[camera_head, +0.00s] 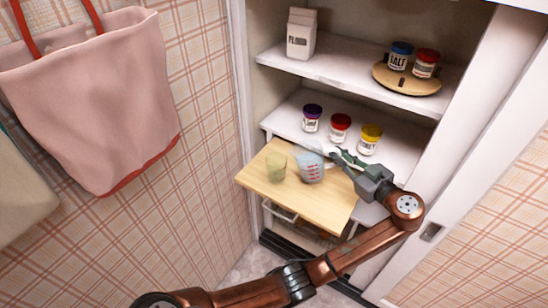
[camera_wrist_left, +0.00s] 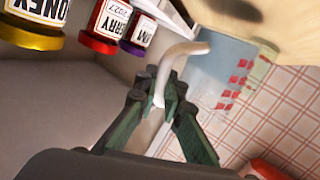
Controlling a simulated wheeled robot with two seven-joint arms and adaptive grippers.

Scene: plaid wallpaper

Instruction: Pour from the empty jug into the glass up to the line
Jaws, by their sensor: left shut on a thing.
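The jug (camera_head: 309,168) is clear and bluish with red measuring marks. It appears upright over the wooden board (camera_head: 334,208); I cannot tell whether it touches it. In the left wrist view the jug (camera_wrist_left: 222,92) is behind my fingers, with its pale handle (camera_wrist_left: 182,50) between them. My left gripper (camera_head: 338,158) is shut on this handle, to the right of the jug; it also shows in the left wrist view (camera_wrist_left: 165,95). The greenish see-through glass (camera_head: 275,168) stands on the board left of the jug. Its line cannot be made out. My right gripper is out of view.
Purple-, red- and yellow-lidded jars, the red one (camera_head: 340,128) in the middle, stand on the shelf just behind. A carton (camera_head: 301,34) and a round wooden tray (camera_head: 381,78) with two jars are higher up. A pink bag (camera_head: 100,90) hangs left.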

